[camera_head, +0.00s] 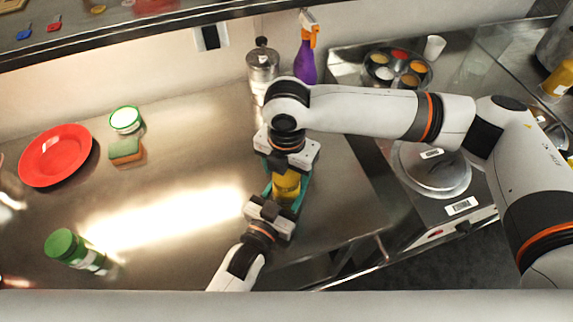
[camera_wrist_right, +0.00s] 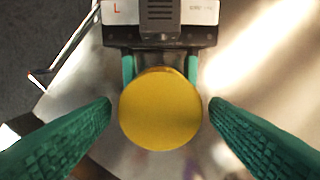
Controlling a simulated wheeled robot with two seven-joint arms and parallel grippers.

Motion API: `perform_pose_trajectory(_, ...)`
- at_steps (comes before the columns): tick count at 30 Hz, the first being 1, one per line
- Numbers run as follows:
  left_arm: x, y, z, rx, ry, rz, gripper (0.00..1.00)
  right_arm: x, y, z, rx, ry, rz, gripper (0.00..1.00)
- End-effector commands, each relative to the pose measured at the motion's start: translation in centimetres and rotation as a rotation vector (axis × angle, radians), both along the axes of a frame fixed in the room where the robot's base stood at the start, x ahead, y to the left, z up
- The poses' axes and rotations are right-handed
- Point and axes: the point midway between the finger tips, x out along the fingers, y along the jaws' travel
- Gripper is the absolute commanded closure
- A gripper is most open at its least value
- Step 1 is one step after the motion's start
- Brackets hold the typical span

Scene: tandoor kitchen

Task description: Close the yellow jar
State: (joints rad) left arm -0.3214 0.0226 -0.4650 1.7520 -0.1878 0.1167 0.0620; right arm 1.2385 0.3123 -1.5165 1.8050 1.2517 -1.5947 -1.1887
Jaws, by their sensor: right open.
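The yellow jar (camera_head: 286,186) stands on the steel counter between my two grippers. Its round yellow lid (camera_wrist_right: 160,110) fills the middle of the right wrist view, seen from above; whether it is seated or loose cannot be told. My right gripper (camera_head: 284,176) is over the jar, its green fingers open on either side of the lid with gaps. My left gripper (camera_head: 283,196) comes in from the near side; in the right wrist view its green fingers (camera_wrist_right: 160,72) reach along both sides of the jar, appearing closed on it. Their tips are hidden under the lid.
A red plate (camera_head: 54,156), a sponge (camera_head: 126,151), a white tub with green rim (camera_head: 125,120) and a green-capped bottle (camera_head: 75,247) are at left. A metal canister (camera_head: 262,66) and purple spray bottle (camera_head: 305,58) stand behind. A scale (camera_head: 432,170) is at right.

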Motion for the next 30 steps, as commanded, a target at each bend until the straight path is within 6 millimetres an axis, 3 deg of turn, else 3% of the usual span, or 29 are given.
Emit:
perform_pose_trajectory(4, 0.00, 0.00, -0.02, 0.000, 0.000, 0.000, 1.00, 0.00, 0.00, 0.01, 0.000, 0.000, 0.000, 0.33)
perform_pose_trajectory(12, 0.00, 0.00, -0.02, 0.000, 0.000, 0.000, 1.00, -0.01, 0.00, 0.03, -0.001, 0.000, 0.000, 0.76)
perform_pose_trajectory(17, 0.00, 0.00, -0.02, 0.000, 0.000, 0.000, 1.00, -0.03, 0.00, 0.02, 0.000, 0.001, -0.022, 0.76)
perform_pose_trajectory(20, 0.00, 0.01, -0.02, 0.000, 0.000, 0.000, 1.00, -0.09, 0.01, -0.03, -0.001, 0.003, -0.134, 0.76)
perform_pose_trajectory(30, 0.00, 0.01, -0.01, 0.000, 0.000, 0.000, 1.00, -0.17, 0.10, -0.09, 0.001, 0.006, -0.904, 0.76)
